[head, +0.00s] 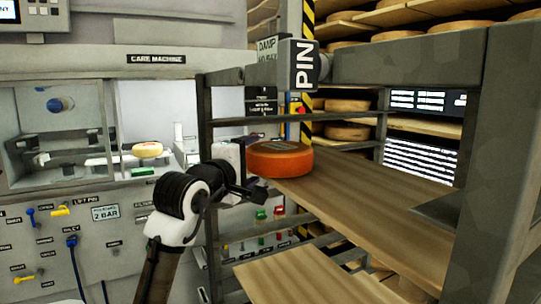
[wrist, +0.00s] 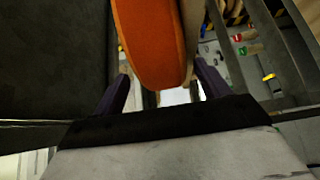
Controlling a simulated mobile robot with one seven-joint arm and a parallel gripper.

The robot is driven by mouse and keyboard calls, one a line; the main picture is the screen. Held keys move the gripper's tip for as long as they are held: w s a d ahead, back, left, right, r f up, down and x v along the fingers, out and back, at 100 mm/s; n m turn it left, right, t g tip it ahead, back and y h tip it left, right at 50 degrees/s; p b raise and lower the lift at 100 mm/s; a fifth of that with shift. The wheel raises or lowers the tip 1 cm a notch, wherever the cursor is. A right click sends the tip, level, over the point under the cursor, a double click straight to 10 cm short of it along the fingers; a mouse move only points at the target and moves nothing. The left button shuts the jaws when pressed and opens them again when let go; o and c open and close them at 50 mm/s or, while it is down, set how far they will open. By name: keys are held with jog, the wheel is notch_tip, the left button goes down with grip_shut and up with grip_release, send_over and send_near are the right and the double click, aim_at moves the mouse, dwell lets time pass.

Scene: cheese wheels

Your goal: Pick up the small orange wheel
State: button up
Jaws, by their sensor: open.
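My gripper (head: 258,192) is at the left edge of the wheel in the head view. In the wrist view the orange wheel (wrist: 150,45) fills the upper middle, its rim reaching down between the two dark fingers of my gripper (wrist: 160,90). The fingers are apart, one on each side of the wheel, with a visible gap near the right finger. Whether either finger touches the wheel is unclear.
The wooden shelf board (head: 375,215) runs to the right, with a lower board (head: 310,278) beneath it. A grey metal post (head: 495,150) stands at the right. A care machine with a pale yellow wheel (head: 147,150) is at the left. Other wheels (head: 347,105) sit on shelves behind.

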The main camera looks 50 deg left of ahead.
jog(key=shift+w+a+f, duration=0.2)
jog(key=shift+w+f, duration=0.05)
jog(key=shift+w, duration=0.4)
grip_shut()
jog(key=shift+s+r, duration=0.1)
jog(key=shift+r, duration=0.1)
